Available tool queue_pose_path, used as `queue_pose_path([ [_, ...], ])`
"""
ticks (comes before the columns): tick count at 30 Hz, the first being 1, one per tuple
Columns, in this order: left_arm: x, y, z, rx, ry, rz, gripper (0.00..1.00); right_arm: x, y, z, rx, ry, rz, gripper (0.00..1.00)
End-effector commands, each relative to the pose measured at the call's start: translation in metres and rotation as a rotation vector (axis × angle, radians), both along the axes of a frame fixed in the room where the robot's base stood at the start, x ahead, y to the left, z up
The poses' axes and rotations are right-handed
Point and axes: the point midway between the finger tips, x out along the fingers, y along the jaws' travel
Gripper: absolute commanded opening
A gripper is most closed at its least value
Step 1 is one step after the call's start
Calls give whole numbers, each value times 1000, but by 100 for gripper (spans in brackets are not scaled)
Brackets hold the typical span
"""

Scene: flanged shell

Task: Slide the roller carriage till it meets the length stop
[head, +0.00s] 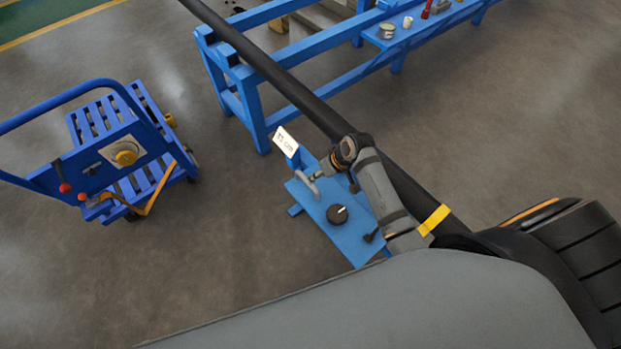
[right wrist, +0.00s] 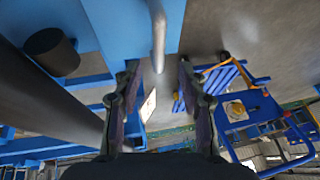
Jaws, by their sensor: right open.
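A blue plate with a grey curved handle (head: 308,185), a black round knob (head: 337,214) and a white card (head: 285,141) at its far end stands low under my right arm; it looks like the roller carriage (head: 356,249). My right gripper (head: 314,177) is at the handle. In the right wrist view, my right gripper (right wrist: 158,75) is open, with the handle (right wrist: 158,38) between and just ahead of its fingers; contact cannot be told. The knob (right wrist: 53,52) shows at upper left. I cannot pick out the length stop. My left gripper is out of view.
A long dark pipe (head: 285,83) runs diagonally past the plate and beneath my right arm. A blue frame (head: 257,115) stands behind, with a shelf (head: 410,32) of small items. A blue trolley (head: 125,150) stands at left. Grey floor (head: 235,215) between is clear.

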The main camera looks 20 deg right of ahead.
Motion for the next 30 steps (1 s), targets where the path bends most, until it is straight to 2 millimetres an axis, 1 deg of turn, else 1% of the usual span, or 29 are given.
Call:
queue_pose_path([
  [1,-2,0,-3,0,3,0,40,4,4,-11,3,1,-1,41],
  [4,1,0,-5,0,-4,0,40,10,10,-31,1,1,-1,41],
  [9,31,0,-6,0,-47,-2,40,18,18,-54,-1,0,0,41],
  [11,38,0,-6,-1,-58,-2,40,20,19,-58,-1,-1,0,41],
  [13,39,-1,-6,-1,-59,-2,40,20,20,-61,-1,-1,0,41],
  [20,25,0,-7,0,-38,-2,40,21,21,-62,-2,-2,1,41],
  [21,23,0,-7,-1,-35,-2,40,21,21,-62,-2,-2,0,40],
  [23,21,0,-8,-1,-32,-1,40,21,20,-62,-2,-2,0,32],
  [30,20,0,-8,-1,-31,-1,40,21,20,-62,-1,-1,0,0],
])
